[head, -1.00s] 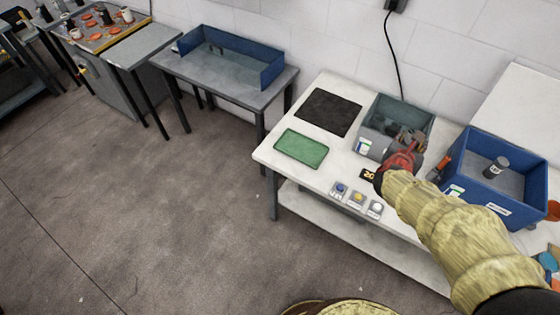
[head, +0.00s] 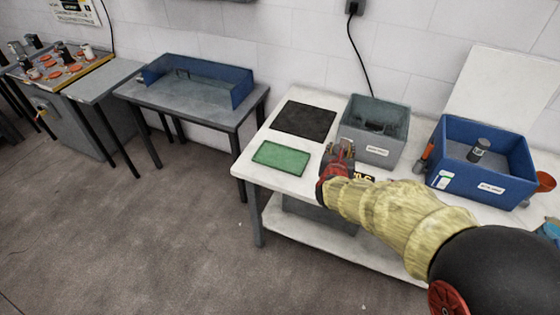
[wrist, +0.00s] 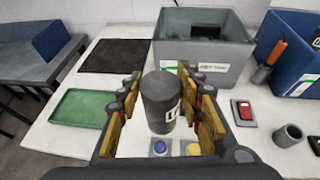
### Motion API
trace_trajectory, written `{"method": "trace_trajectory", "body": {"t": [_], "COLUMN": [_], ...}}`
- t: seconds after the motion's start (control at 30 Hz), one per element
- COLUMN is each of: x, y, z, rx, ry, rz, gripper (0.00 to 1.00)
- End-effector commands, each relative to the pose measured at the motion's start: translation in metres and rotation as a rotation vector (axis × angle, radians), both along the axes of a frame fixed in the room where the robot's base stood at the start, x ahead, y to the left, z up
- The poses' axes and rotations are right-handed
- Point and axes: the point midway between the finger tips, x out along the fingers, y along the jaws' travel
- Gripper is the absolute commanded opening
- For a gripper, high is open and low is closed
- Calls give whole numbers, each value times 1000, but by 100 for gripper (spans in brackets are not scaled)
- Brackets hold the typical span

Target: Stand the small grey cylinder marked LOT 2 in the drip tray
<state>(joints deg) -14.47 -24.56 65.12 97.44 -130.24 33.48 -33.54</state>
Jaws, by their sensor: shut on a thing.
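My gripper (head: 340,150) is shut on a dark grey cylinder (wrist: 158,100), which stands upright between the fingers in the wrist view. Part of a white label shows at its right edge, too little to read. In the head view my gripper hides most of it. A shallow green tray (head: 281,158), the likely drip tray, lies empty on the white table to the left of my gripper; it also shows in the wrist view (wrist: 82,107). Another grey cylinder (head: 480,149) with a white label stands inside the blue bin (head: 487,187); its marking is illegible.
A grey bin (head: 375,151) stands just behind my gripper. A black mat (head: 304,119) lies behind the green tray. Blue and yellow buttons (wrist: 159,147) sit below the held cylinder in the wrist view. A small grey cup (wrist: 289,135) stands at right.

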Motion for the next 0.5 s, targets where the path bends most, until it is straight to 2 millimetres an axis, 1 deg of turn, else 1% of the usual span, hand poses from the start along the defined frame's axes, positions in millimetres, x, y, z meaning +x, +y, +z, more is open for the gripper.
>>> {"method": "trace_trajectory", "body": {"t": [0.03, 0.1, 0.3, 0.4, 0.5], "x": [9, 19, 43, 50, 55], "y": [14, 31, 75, 89, 98], "z": [-3, -1, 6, 8, 9], "rx": [-1, -1, -1, -1, -1], "ry": [-2, -2, -1, -2, -2], "rz": [23, 52, 123, 146, 159], "gripper": [0, 0, 0, 0, 0]}}
